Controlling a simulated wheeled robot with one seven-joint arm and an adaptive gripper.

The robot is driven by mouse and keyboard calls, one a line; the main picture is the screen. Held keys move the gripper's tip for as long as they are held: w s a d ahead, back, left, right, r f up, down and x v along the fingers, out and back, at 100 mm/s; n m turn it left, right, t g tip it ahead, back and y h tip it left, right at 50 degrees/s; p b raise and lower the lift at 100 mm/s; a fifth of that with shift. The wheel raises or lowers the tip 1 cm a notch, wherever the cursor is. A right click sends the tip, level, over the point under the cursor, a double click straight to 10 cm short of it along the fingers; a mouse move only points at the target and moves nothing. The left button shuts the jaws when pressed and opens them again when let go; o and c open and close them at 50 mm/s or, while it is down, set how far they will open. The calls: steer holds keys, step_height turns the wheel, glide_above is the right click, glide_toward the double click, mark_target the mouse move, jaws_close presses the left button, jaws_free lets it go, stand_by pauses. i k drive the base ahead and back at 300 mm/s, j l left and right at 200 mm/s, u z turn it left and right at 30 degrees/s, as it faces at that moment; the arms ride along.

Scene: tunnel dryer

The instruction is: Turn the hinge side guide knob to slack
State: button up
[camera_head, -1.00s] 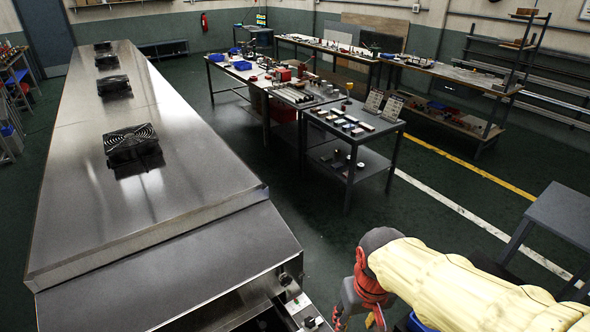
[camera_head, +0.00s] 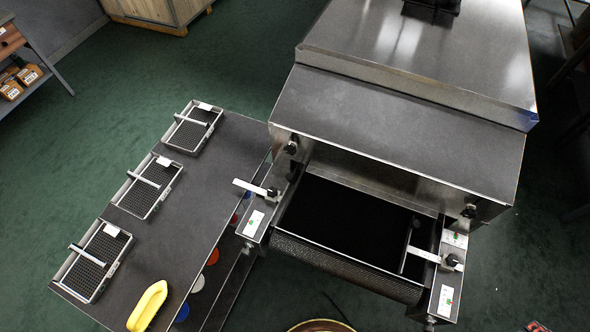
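The dryer's infeed end is in the head view, with a dark belt (camera_head: 345,222) between two side plates. A black guide knob (camera_head: 272,193) sits on the left plate by a pale bar (camera_head: 249,187) that sticks out leftward. Another black guide knob (camera_head: 452,261) sits on the right plate, on a pale bar (camera_head: 425,255) reaching inward to a thin guide rail (camera_head: 407,249). I cannot tell which knob is on the hinge side, nor whether either is tight or slack. My gripper is not in view.
Labels lie on the left plate (camera_head: 254,222) and right plate (camera_head: 446,300). Dark knobs also sit on the hood's left (camera_head: 291,147) and right (camera_head: 469,211) front corners. A grey table (camera_head: 205,190) stands left, bearing mesh trays (camera_head: 148,187) and a yellow object (camera_head: 148,306).

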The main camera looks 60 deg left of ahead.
mark_target(272, 192)
steer(key=u, duration=2.5)
